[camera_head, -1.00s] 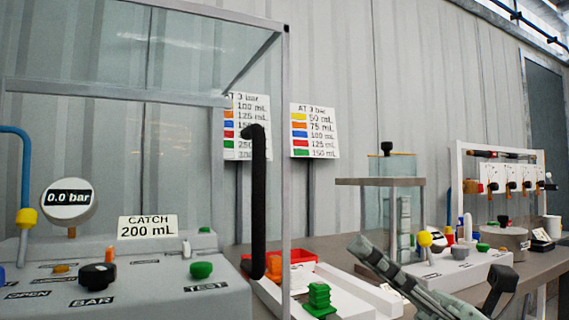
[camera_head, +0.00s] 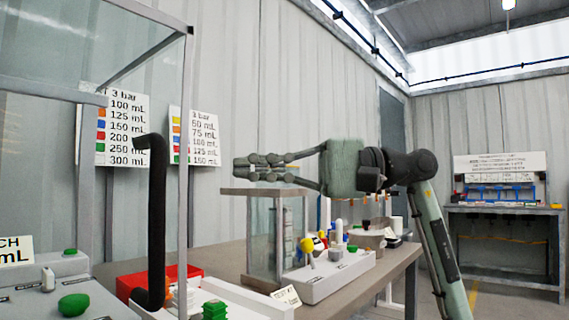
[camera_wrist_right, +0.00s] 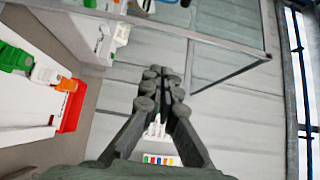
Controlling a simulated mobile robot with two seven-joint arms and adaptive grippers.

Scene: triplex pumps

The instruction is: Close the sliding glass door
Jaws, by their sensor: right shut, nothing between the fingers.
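The glass enclosure fills the left of the head view, with pale frame bars (camera_head: 187,120) around clear panes. A black bar handle (camera_head: 156,225) with bent ends stands upright at its front. I cannot tell from the clear panes how far the sliding door stands open. My right gripper (camera_head: 238,168) is shut and empty, to the right of the handle and apart from it, its fingers pointing left. In the right wrist view the closed fingers (camera_wrist_right: 162,78) point toward the metal wall, below a framed glass edge (camera_wrist_right: 205,38). My left gripper is out of view.
A red tray (camera_head: 130,284) and green blocks (camera_head: 214,309) lie beside the enclosure. A smaller glass box (camera_head: 262,235) stands on the bench below my right gripper. Two printed signs (camera_head: 194,137) stand behind. A bench with a blue rack (camera_head: 500,195) is far right.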

